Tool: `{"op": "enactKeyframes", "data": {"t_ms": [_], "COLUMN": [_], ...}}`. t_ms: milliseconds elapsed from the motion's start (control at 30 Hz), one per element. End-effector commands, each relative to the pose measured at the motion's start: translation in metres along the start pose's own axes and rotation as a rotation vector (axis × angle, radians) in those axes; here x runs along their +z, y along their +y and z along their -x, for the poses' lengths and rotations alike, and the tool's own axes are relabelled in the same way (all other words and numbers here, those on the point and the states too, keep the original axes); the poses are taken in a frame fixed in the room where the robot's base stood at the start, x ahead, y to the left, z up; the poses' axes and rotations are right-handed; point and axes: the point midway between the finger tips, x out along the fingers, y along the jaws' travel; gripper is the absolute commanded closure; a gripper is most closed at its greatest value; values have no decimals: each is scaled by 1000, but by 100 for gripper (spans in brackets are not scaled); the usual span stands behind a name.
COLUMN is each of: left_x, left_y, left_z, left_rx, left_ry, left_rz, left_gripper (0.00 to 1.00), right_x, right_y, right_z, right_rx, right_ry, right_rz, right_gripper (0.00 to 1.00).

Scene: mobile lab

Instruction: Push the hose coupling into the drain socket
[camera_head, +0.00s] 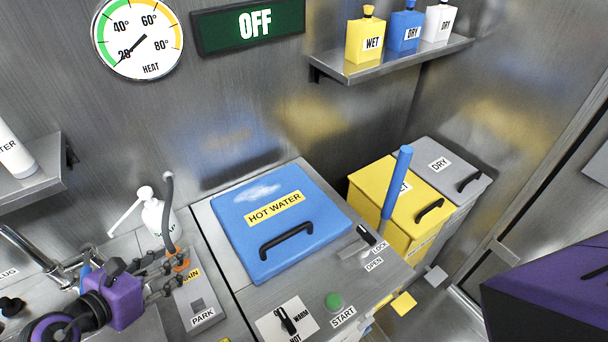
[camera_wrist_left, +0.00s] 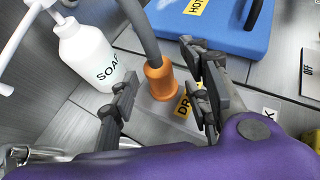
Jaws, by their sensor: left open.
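The orange hose coupling (camera_head: 181,264) stands upright at the lower end of a grey hose (camera_head: 168,205), beside the yellow DRAIN label (camera_head: 193,277). In the left wrist view the coupling (camera_wrist_left: 159,82) is close up, its lower end at the grey plate. The drain socket is hidden beneath it, and I cannot tell how deep the coupling sits. My left gripper (camera_head: 168,272) is open, with its fingers apart on either side of the coupling. It also shows in the left wrist view (camera_wrist_left: 163,88). My right gripper is not in view.
A white soap bottle (camera_head: 158,217) stands close behind the hose. The PARK plate (camera_head: 203,316) lies in front of the drain. The blue HOT WATER lid (camera_head: 240,225) is shut to the right. A tap (camera_head: 45,262) is at the left.

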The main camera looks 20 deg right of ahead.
Motion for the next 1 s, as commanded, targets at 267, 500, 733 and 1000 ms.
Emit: {"op": "enactKeyframes", "data": {"t_ms": [267, 500, 733, 1000], "left_x": [-4, -4, -2, -1], "left_y": [0, 0, 0, 0], "left_z": [56, 99, 114, 115], "left_rx": [1, 1, 0, 0], "left_ry": [8, 6, 3, 2], "left_rz": [-3, 1, 1, 0], "left_gripper": [56, 56, 56, 56], "right_x": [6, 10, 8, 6], "right_y": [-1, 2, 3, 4], "right_z": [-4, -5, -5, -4], "right_rx": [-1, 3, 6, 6], "right_ry": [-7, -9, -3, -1], "right_rz": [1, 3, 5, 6], "right_gripper": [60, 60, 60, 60]}}
